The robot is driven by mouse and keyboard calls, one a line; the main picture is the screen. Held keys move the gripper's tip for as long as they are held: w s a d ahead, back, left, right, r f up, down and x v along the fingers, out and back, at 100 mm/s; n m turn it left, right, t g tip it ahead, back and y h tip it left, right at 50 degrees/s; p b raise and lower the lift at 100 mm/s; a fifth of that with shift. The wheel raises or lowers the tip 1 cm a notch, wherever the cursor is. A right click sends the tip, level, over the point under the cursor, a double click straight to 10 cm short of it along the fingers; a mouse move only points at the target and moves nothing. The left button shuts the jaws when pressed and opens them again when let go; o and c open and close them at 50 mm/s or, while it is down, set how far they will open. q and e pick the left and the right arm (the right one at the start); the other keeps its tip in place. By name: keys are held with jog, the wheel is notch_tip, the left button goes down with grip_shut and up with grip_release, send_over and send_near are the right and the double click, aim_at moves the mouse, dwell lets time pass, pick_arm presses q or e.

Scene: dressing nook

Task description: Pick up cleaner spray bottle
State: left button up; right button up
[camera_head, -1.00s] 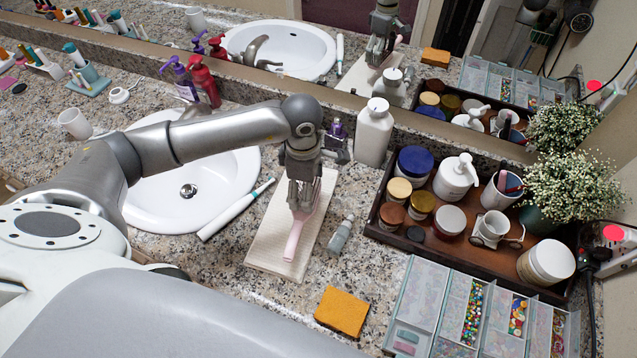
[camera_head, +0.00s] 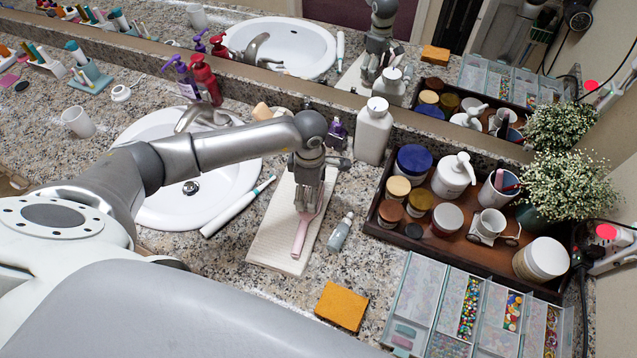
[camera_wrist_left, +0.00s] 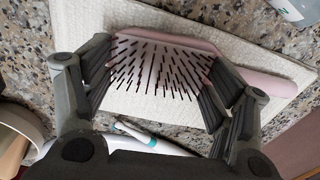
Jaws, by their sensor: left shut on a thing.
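A pink hairbrush (camera_head: 300,240) lies on or just above a white textured cloth; I cannot tell which. My left gripper (camera_head: 308,203) points down and is shut on the brush's head, its handle toward the front. In the left wrist view the fingers flank the brush head (camera_wrist_left: 165,65), its dark bristles facing the camera. A small pale bottle (camera_head: 341,232), possibly the cleaner spray bottle, is on the counter right of the cloth, apart from the gripper. Part of a bottle shows in the left wrist view's top right corner (camera_wrist_left: 297,10). My right gripper is out of view.
The white cloth (camera_head: 262,238) lies right of a sink (camera_head: 155,205) and an electric toothbrush (camera_head: 237,207). An orange sponge (camera_head: 341,306) is in front. A dark tray (camera_head: 470,250) of jars and a bead organizer (camera_head: 415,290) stand right. A tall white bottle (camera_head: 373,135) stands behind.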

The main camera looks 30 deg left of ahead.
pick_arm(q)
jog(key=shift+f, duration=0.25)
jog(key=o, duration=1.1)
jog(key=shift+r, duration=0.1)
jog(key=shift+c, duration=0.2)
